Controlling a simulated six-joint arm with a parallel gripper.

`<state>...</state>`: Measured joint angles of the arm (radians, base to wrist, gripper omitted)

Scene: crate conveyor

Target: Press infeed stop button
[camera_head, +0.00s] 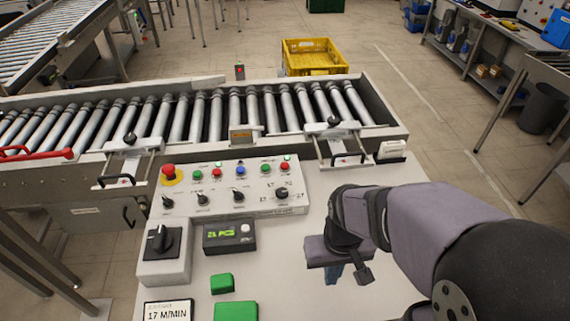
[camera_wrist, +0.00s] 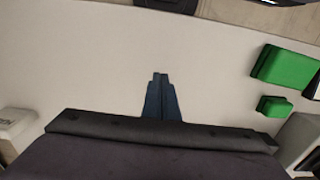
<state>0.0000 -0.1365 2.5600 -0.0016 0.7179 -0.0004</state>
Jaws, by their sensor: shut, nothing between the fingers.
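The control panel (camera_head: 228,189) stands at the near side of the conveyor. A red mushroom button on a yellow collar (camera_head: 168,171) is at its left end. Small buttons run along its top row: a left red button (camera_head: 216,173), a right red button (camera_head: 284,167), a blue button (camera_head: 240,170) and green ones. The labels are too small to read, so I cannot tell which is infeed stop. My gripper (camera_head: 334,273) is right of and nearer than the panel, over the pale table, apart from every button. Its blue fingers (camera_wrist: 160,76) are shut and empty in the wrist view.
Black knobs sit below the buttons. A rotary switch box (camera_head: 164,265), a green-digit display (camera_head: 229,236) and two green blocks (camera_head: 222,283) lie left of my gripper. The roller conveyor (camera_head: 205,112) runs behind; a yellow crate (camera_head: 313,64) is beyond it. The table around my gripper is clear.

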